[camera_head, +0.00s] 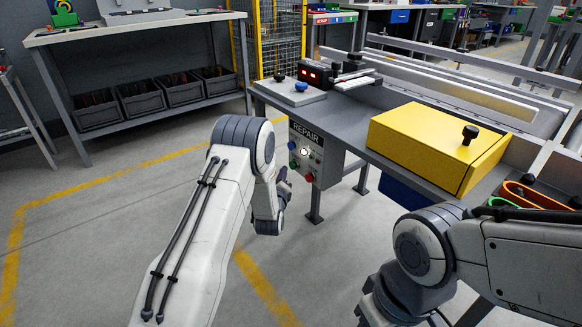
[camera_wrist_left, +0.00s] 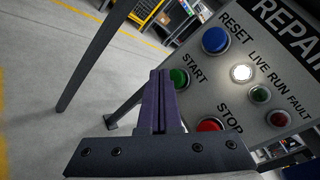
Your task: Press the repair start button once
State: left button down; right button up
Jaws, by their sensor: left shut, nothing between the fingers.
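The grey REPAIR panel (camera_head: 312,150) hangs on the front of the workbench. In the left wrist view its green START button (camera_wrist_left: 180,77) sits between the blue RESET button (camera_wrist_left: 216,40) and the red STOP button (camera_wrist_left: 209,125). My left gripper (camera_wrist_left: 160,76) is shut and empty. Its dark fingers point toward the panel, and their tips appear just left of the START button, partly overlapping its edge. I cannot tell whether they touch it. In the head view my left gripper (camera_head: 285,178) is partly hidden by its wrist, just left of the panel.
A lit white lamp (camera_wrist_left: 241,73) is on the panel, with small green and red lamps beyond it. A yellow box (camera_head: 422,140) stands on the workbench (camera_head: 340,118). A table leg (camera_wrist_left: 92,65) stands left of the fingers. The floor on the left is clear.

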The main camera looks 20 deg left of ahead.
pick_arm(q)
jog(key=shift+w+d, duration=0.1)
jog(key=shift+w+d, duration=0.2)
jog(key=shift+w, duration=0.05)
dwell(0.3)
jog(key=shift+w+d, duration=0.5)
jog(key=shift+w, duration=0.15)
dwell(1.0)
jog(key=shift+s+a, duration=0.75)
jog(key=shift+s, duration=0.25)
jog(key=shift+s+a+p, duration=0.25)
jog(key=shift+s+a, duration=0.55)
jog(key=shift+s, duration=0.2)
jog(key=shift+s+a+p, duration=0.2)
jog(key=shift+s+a, duration=0.55)
jog(key=shift+s, duration=0.25)
